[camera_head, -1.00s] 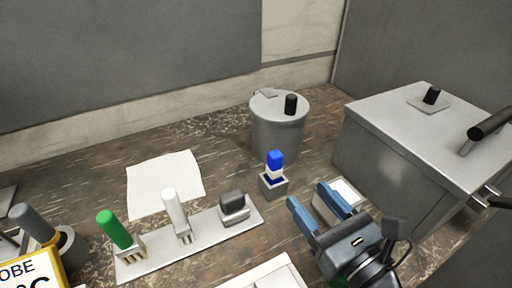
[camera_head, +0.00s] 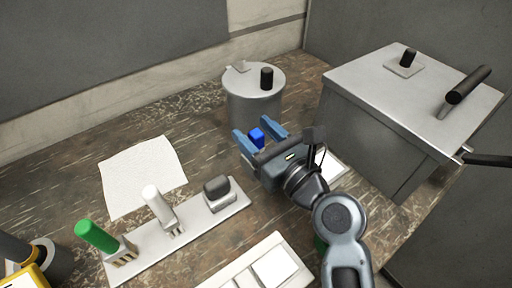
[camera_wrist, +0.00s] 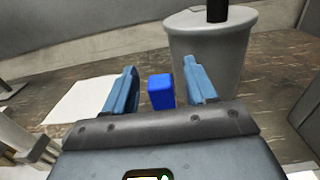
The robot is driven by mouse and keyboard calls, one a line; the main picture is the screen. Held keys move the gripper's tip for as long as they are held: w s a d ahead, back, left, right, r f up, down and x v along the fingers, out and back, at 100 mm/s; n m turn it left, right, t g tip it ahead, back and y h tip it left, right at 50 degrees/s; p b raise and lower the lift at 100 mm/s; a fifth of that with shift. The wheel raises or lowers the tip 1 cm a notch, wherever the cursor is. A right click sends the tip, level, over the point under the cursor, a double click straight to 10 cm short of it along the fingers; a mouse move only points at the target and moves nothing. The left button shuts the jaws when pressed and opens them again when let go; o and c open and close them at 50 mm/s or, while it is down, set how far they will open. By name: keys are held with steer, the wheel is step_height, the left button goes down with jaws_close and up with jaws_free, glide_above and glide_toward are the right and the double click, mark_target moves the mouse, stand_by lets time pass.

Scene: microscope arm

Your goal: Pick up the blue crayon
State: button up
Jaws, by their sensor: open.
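The blue crayon (camera_head: 256,137) stands upright, with its blue top showing just ahead of my gripper; its lower part and holder are hidden behind the gripper. In the wrist view the blue crayon (camera_wrist: 161,91) shows between the two blue fingers, nearer the middle than either finger. My gripper (camera_head: 258,130) is open, with one finger on each side of the crayon and a visible gap to each. It also shows in the wrist view (camera_wrist: 160,78).
A grey lidded canister (camera_head: 254,97) stands just behind the crayon. A large metal box (camera_head: 400,110) is at the right. A white strip (camera_head: 190,222) with green, white and dark pieces lies left, near a paper sheet (camera_head: 142,172). A white switch panel (camera_head: 262,270) is in front.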

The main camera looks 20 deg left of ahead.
jaws_close()
stand_by(0.6)
